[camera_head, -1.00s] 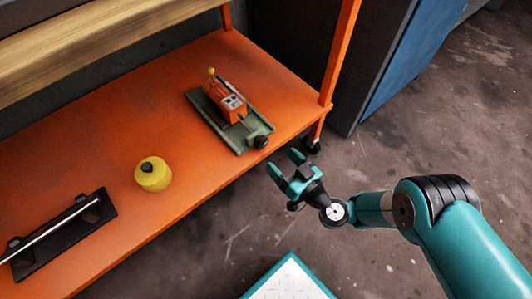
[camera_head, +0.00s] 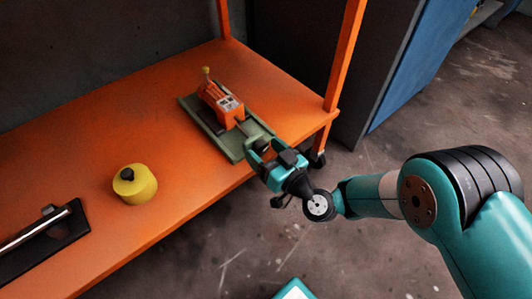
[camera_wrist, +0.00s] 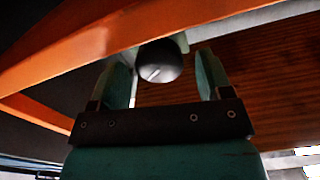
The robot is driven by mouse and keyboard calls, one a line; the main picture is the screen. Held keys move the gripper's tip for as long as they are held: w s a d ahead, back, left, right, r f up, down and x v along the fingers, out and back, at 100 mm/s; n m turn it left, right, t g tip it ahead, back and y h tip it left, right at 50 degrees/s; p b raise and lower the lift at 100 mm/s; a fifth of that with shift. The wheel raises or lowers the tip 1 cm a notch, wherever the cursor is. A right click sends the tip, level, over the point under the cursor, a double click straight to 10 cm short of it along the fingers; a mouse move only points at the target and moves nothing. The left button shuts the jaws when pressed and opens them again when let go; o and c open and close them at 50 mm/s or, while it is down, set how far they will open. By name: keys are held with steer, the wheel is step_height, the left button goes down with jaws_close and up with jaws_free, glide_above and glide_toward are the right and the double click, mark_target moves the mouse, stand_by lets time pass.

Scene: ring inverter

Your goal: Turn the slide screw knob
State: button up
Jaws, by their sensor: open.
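The slide screw knob (camera_wrist: 160,62) is a dark round knob with a light line across its face. In the wrist view it sits between the tips of my gripper (camera_wrist: 164,68), with gaps to both fingers. In the head view my gripper (camera_head: 266,152) is at the front end of the green slide base (camera_head: 230,147), fingers apart, and the knob is largely hidden among them. An orange block (camera_head: 218,100) with a small yellow ball on top stands on the slide base.
The orange table (camera_head: 180,140) carries the slide, a yellow canister (camera_head: 135,184) with a black cap, and a black holder (camera_head: 50,245) with a metal rod. An orange post (camera_head: 345,55) rises at the table's right corner. The table's orange edge (camera_wrist: 100,40) crosses the wrist view.

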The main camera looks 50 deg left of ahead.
steer(key=shift+c, duration=0.4)
steer(key=c, duration=0.8)
steer(key=shift+c, duration=0.2)
steer(key=n+p, duration=0.1)
steer(key=n, duration=0.2)
steer(key=shift+s+r, duration=0.1)
steer(key=shift+n+p, duration=0.8)
steer(key=shift+n, duration=0.8)
